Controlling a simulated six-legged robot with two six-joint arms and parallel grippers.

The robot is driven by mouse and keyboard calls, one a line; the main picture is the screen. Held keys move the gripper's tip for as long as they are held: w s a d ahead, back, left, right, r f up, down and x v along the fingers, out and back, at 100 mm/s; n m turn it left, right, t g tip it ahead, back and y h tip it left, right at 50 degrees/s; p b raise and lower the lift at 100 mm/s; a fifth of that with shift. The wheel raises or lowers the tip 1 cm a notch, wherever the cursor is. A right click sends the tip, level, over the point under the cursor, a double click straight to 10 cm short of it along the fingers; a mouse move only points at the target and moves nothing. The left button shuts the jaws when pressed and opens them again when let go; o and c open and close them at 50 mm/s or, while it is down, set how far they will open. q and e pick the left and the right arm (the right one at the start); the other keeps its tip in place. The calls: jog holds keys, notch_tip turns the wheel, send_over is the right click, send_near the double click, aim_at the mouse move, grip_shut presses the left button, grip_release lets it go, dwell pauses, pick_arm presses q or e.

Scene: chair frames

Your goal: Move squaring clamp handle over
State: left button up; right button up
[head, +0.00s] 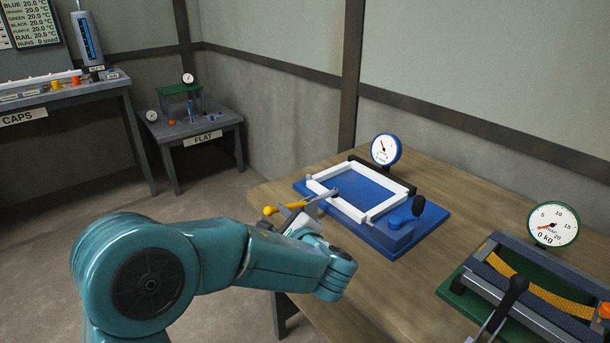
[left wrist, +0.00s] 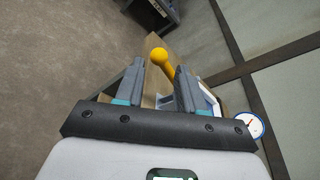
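The blue squaring fixture (head: 396,238) sits on the wooden table and holds a white rectangular frame (head: 346,207). A lever with a yellow ball-ended handle (head: 269,210) sticks out from its left side over the table edge. A black knob (head: 418,205) stands at its right corner. My left gripper (head: 298,214) is beside the yellow handle, and my arm partly hides it in the head view. In the left wrist view, the fingers (left wrist: 157,88) are apart, with the yellow ball (left wrist: 159,56) just beyond and between their tips. Contact is not visible. My right gripper is not in view.
A blue-rimmed dial (head: 386,149) stands behind the fixture. A green fixture (head: 462,300) with a black-handled lever (head: 514,287) and a dial (head: 553,224) is at right. A FLAT side table (head: 220,127) and a CAPS bench (head: 50,95) stand at left. Bare tabletop separates the fixtures.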

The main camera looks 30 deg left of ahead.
aim_at(271, 214)
pick_arm(q)
jog(key=x, duration=0.4)
jog(key=shift+s, duration=0.1)
jog(key=shift+f, duration=0.15)
jog(key=c, duration=0.4)
jog(key=shift+w+d+r+p, duration=0.2)
jog(key=shift+r+p, duration=0.3)
jog(key=shift+r, duration=0.2)
jog(key=shift+w+d+r+p, duration=0.1)
jog(key=shift+w+r+p, duration=0.15)
jog(key=shift+r+p, duration=0.35)
jog(key=shift+c, duration=0.7)
jog(key=shift+w+r, duration=0.2)
jog(key=shift+r, duration=0.1)
jog(key=shift+d+r, duration=0.1)
jog(key=shift+r, duration=0.05)
jog(key=shift+w+d+r+p, duration=0.15)
jog(key=shift+w+r+p, duration=0.3)
jog(key=shift+w+r, duration=0.1)
jog(key=shift+w+d+r+p, duration=0.2)
jog(key=shift+w+r+p, duration=0.25)
jog(key=shift+r, duration=0.2)
